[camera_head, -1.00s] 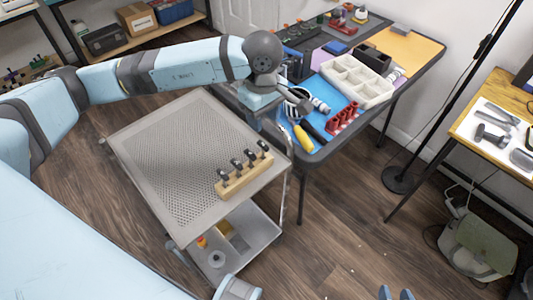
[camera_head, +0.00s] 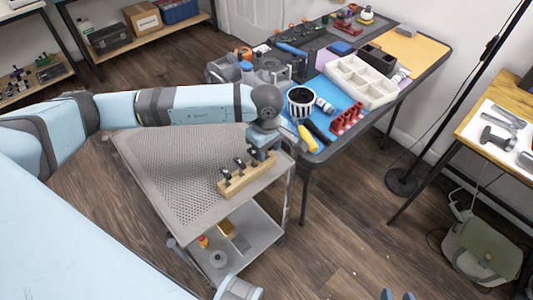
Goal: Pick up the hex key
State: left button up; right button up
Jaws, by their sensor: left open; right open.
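A wooden block (camera_head: 238,184) stands on the perforated top of a grey cart and holds a row of upright dark-handled tools (camera_head: 239,163). The hex key may be one of them, but they are too small to tell apart. My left gripper (camera_head: 262,156) points down at the right end of the row and hides the tool there. It is open; whether its fingers are around that tool or beside it, I cannot tell.
The cart top (camera_head: 165,175) is otherwise clear. Behind it is a table with a blue mat, a yellow-handled tool (camera_head: 308,139), a red rack (camera_head: 348,118), a white compartment tray (camera_head: 360,80) and a striped cup (camera_head: 300,101). A lamp pole stands at right.

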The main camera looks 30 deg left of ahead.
pick_arm(q)
jog(key=shift+f, duration=0.35)
grip_shut()
jog(key=shift+r, duration=0.15)
